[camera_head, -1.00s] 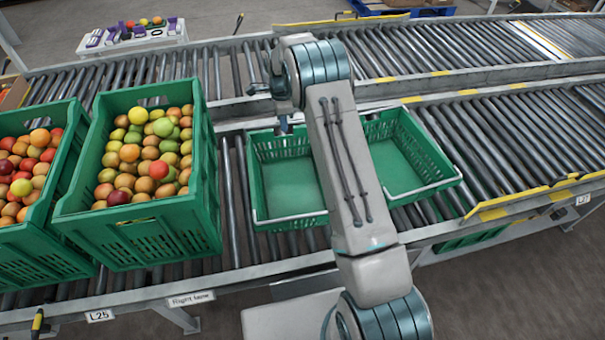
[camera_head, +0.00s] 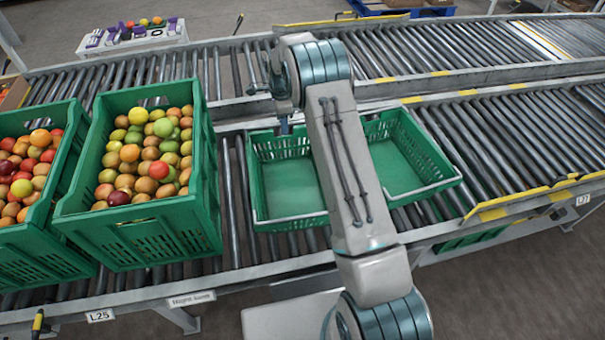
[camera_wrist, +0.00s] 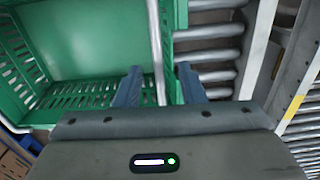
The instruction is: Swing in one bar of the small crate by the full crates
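The small crate (camera_head: 258,190) is green and empty on the roller conveyor, right of the full crates. My arm covers its middle. A pale bar (camera_head: 290,222) lies along its near rim, on both sides of my arm. My gripper (camera_head: 283,128) is at the crate's far rim, mostly hidden behind my arm. In the wrist view, the gripper (camera_wrist: 160,75) is open, with one finger on each side of a pale bar (camera_wrist: 157,50) along the small crate's (camera_wrist: 95,40) rim. There is a gap beside the bar; contact cannot be told.
A second roller conveyor (camera_head: 440,50) runs behind. Rollers (camera_head: 490,140) to the right are clear. A white tray (camera_head: 130,38) stands at the back left.

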